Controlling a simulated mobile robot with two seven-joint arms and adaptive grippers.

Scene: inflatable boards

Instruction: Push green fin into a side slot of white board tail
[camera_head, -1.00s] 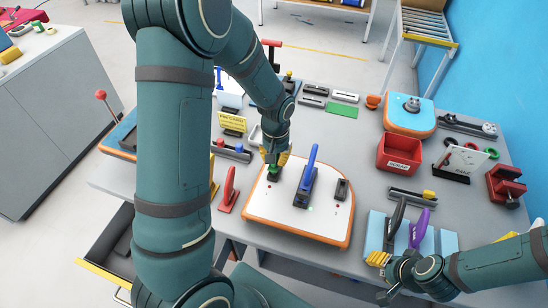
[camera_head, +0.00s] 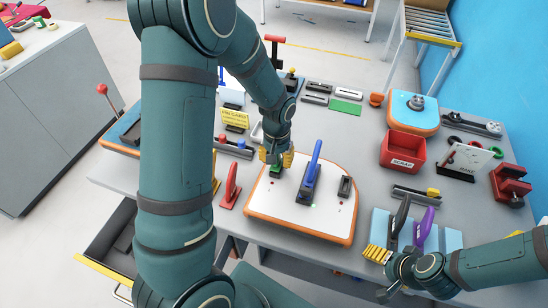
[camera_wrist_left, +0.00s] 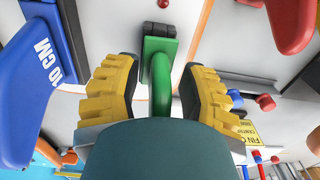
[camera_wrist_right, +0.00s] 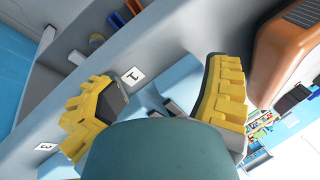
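The white board tail (camera_head: 285,215), with an orange rim, lies on the grey table. A blue fin (camera_head: 314,160) stands in its middle. The green fin (camera_head: 276,171) is at the board's left side; in the left wrist view the green fin (camera_wrist_left: 160,55) has its flat end at a dark slot piece. Whether it is fully seated I cannot tell. My left gripper (camera_head: 277,158) is over it, with its yellow fingers apart on either side and a clear gap on the left. My right gripper (camera_head: 385,257) is open and empty by the table's front edge; its fingers (camera_wrist_right: 160,100) are spread.
A dark slot piece (camera_head: 345,187) is at the board's right side. A red fin (camera_head: 231,185) stands left of the board. Black (camera_head: 400,217) and purple (camera_head: 423,228) fins stand on a light blue rack near my right gripper. A red scrap bin (camera_head: 403,152) stands behind.

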